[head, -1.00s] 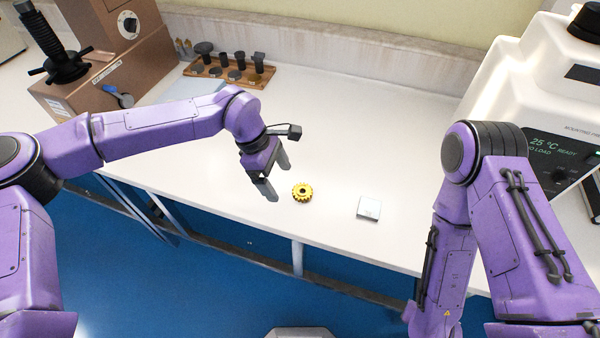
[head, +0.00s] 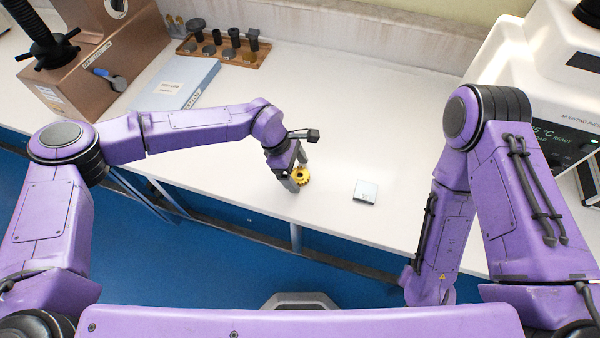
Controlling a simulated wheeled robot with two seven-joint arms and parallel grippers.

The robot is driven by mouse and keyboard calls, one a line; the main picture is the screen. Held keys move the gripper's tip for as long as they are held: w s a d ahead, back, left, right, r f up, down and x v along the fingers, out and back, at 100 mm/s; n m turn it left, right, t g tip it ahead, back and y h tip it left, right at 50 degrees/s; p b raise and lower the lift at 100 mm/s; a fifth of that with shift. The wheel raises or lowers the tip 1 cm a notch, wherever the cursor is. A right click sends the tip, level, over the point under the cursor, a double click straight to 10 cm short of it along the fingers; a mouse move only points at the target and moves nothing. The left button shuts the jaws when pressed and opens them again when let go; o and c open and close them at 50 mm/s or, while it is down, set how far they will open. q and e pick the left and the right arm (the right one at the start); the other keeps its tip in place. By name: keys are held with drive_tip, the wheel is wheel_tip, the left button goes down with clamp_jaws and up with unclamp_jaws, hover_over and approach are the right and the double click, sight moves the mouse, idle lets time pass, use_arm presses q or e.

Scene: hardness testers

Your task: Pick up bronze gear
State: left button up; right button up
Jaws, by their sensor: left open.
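The bronze gear (head: 303,177) is a small golden toothed ring lying on the white bench near its front edge. My left gripper (head: 297,177) is open and low at the gear, its fingers pointing down. One finger stands in front of the gear's left side and hides part of it; the other is mostly hidden behind. I cannot tell whether the fingers touch the gear. My right arm hangs at the right, and its gripper is not visible.
A blue-grey binder (head: 175,84), a wooden tray (head: 224,52) of dark parts and a brown hardness tester (head: 110,60) stand at the back left. A white mounting press (head: 545,90) stands at right. The bench middle is clear.

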use_arm(q)
drive_tip(key=c, duration=1.3)
drive_tip(key=shift+w, duration=0.1)
drive_tip(key=shift+c, duration=0.2)
